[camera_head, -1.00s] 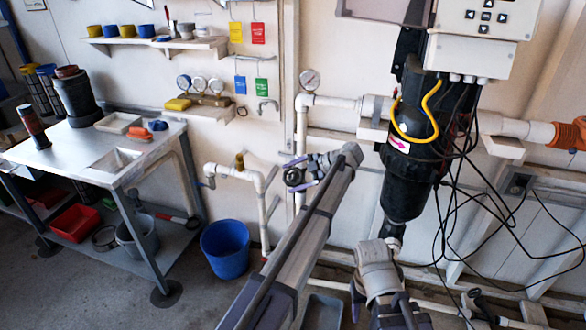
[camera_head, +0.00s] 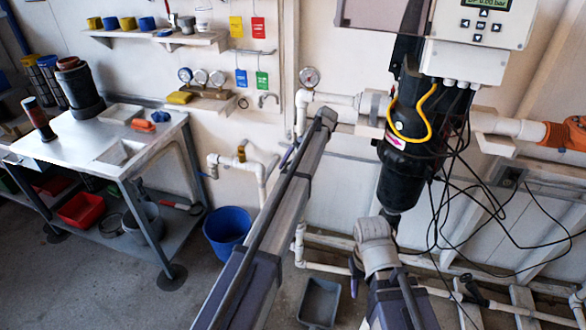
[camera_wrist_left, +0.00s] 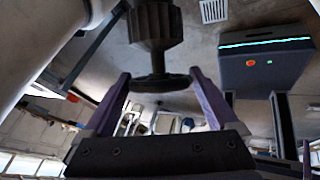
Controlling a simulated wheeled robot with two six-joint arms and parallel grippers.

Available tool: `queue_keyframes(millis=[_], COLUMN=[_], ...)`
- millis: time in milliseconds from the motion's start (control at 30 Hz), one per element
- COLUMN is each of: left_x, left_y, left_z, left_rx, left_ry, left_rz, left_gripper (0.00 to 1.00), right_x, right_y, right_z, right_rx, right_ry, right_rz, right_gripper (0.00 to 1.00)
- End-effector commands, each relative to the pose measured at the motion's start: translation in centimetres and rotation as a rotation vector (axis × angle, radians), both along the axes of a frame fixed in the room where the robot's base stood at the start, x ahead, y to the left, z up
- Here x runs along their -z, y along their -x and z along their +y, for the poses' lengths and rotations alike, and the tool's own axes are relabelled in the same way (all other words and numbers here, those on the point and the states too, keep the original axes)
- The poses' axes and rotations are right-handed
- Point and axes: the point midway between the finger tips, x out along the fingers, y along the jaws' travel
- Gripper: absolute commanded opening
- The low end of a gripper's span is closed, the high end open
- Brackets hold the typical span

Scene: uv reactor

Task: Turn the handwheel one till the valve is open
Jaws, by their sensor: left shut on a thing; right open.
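The handwheel (camera_wrist_left: 161,82), a dark disc seen edge-on below a dark ribbed body (camera_wrist_left: 156,25), is between the purple fingertips of my left gripper (camera_wrist_left: 160,75) in the left wrist view. The left gripper is shut on its rim. In the head view, my left arm hides the handwheel and most of the gripper; a small purple piece shows at the arm's left edge. My right gripper (camera_head: 384,284) is open and empty, low in front of the black reactor vessel (camera_head: 400,185); its fingers are partly hidden.
A control box (camera_head: 480,25) and hanging black cables (camera_head: 450,190) are at right. A blue bucket (camera_head: 227,231) and a grey tray (camera_head: 319,300) are on the floor. A metal workbench (camera_head: 75,150) stands at left.

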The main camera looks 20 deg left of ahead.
Motion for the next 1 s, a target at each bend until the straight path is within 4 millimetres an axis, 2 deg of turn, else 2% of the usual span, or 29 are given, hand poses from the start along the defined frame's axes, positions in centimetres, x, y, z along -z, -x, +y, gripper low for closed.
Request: queue_keyframes(millis=[500, 533, 600, 867, 1000], left_x=[0.04, 0.03, 0.04, 0.08, 0.44], left_y=[0.36, 0.37, 0.34, 0.2, 0.26], left_z=[-0.03, -0.03, -0.02, -0.05, -0.13], left_rx=[-0.015, -0.014, -0.014, -0.006, 0.043], left_ry=[0.018, 0.017, 0.017, 0.01, -0.039], left_rz=[0.006, 0.006, 0.005, 0.003, 0.0], left_gripper=[0.38, 0.94, 0.99, 0.99, 0.99], right_x=[-0.08, -0.08, -0.08, 0.02, 0.83], right_y=[-0.01, -0.01, -0.01, 0.0, 0.0], right_z=[0.0, 0.0, 0.0, 0.0, 0.0], right_rx=[0.0, 0.0, 0.0, 0.0, 0.0], right_ry=[0.0, 0.0, 0.0, 0.0, 0.0], right_rz=[0.0, 0.0, 0.0, 0.0, 0.0], right_gripper=[0.5, 0.5, 0.5, 0.5, 0.5])
